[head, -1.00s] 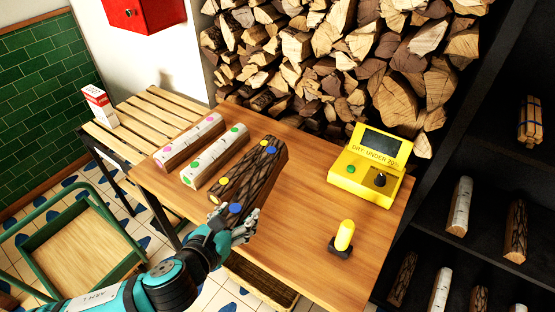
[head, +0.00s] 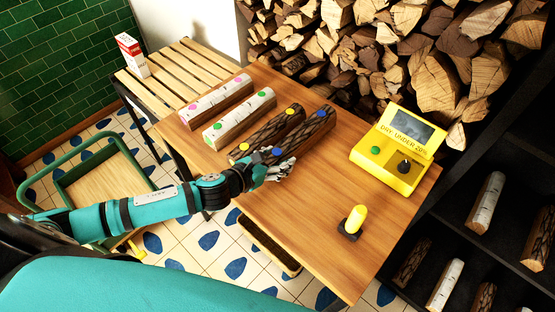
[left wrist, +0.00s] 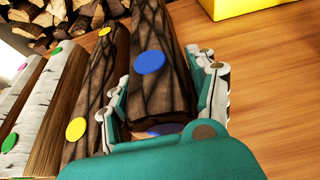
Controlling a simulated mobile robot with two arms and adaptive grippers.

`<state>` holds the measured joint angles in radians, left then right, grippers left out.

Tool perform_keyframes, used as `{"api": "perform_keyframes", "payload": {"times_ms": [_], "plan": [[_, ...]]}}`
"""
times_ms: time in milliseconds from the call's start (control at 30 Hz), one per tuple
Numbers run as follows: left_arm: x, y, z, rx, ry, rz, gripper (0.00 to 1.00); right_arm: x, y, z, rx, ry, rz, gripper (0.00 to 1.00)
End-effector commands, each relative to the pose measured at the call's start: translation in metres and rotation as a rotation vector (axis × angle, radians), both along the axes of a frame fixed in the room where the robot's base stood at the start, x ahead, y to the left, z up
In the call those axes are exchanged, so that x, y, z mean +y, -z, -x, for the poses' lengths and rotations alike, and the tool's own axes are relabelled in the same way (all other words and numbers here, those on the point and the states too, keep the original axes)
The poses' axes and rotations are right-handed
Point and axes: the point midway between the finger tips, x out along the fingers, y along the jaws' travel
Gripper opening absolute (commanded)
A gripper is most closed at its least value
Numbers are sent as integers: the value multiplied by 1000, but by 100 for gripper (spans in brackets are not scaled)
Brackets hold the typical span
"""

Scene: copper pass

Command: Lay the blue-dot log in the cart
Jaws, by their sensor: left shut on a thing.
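The blue-dot log (head: 305,131) has dark bark and two blue dots, and shows at the right end of the row of logs on the wooden table. My left gripper (head: 280,168) is shut on its near end. In the left wrist view the blue-dot log (left wrist: 158,88) sits between the fingers of my left gripper (left wrist: 165,110). I cannot tell whether the log touches the table. The cart (head: 86,158) has a green frame and a wooden bed, and stands on the floor at the left. The bed looks empty where it shows. My right gripper is not in view.
A yellow-dot log (head: 262,140) lies close on the left, with green-dot (head: 232,122) and pink-dot (head: 208,100) birch logs beyond. A yellow meter (head: 395,155) and a yellow-topped device (head: 353,222) stand on the right. A slatted bench (head: 178,72) holds a carton (head: 132,55).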

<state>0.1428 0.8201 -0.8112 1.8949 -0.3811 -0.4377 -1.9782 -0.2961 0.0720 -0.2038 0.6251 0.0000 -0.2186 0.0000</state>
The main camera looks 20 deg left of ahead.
Motion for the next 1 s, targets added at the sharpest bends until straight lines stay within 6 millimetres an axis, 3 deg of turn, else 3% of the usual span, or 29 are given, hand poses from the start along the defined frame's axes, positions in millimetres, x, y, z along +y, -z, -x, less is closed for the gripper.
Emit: {"api": "perform_keyframes", "payload": {"times_ms": [167,433,833,867,933,1000], "plan": [[1,-1,-14,-5,2,3,1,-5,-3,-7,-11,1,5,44],[2,31,-14,-3,0,4,1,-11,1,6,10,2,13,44],[2,36,-14,-6,2,2,1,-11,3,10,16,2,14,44],[2,39,-13,1,0,0,61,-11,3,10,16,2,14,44],[2,39,-13,1,0,0,68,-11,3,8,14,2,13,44],[2,39,-13,1,0,0,68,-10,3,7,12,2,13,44]]}}
